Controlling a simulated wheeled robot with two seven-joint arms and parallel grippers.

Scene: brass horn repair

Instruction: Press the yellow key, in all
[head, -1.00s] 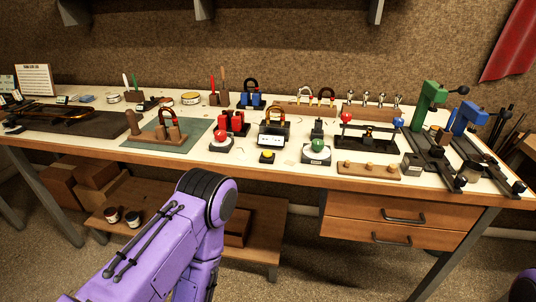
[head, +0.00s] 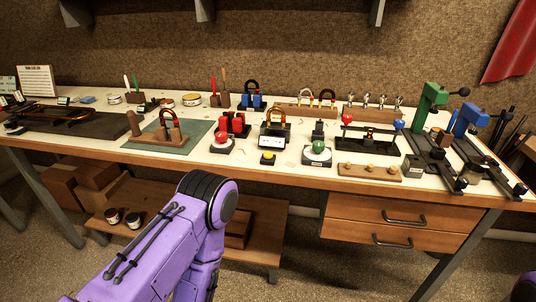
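The yellow key (head: 268,156) is a small yellow button on a dark square base near the front edge of the workbench, at the middle. It stands in front of a small white display (head: 272,142) and between a red round button (head: 222,138) and a green round button (head: 318,145). My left arm comes up from the lower left, with its purple links below the bench edge. No gripper fingers show, and nothing of mine touches the key. Only a sliver of purple shows at the lower right corner.
The workbench (head: 260,175) carries many items. A wooden strip with pegs (head: 369,171) lies right of the green button. A green vise (head: 427,104) and a blue vise (head: 468,120) stand at the right. A green mat (head: 190,148) lies at the left. Drawers (head: 390,222) hang below.

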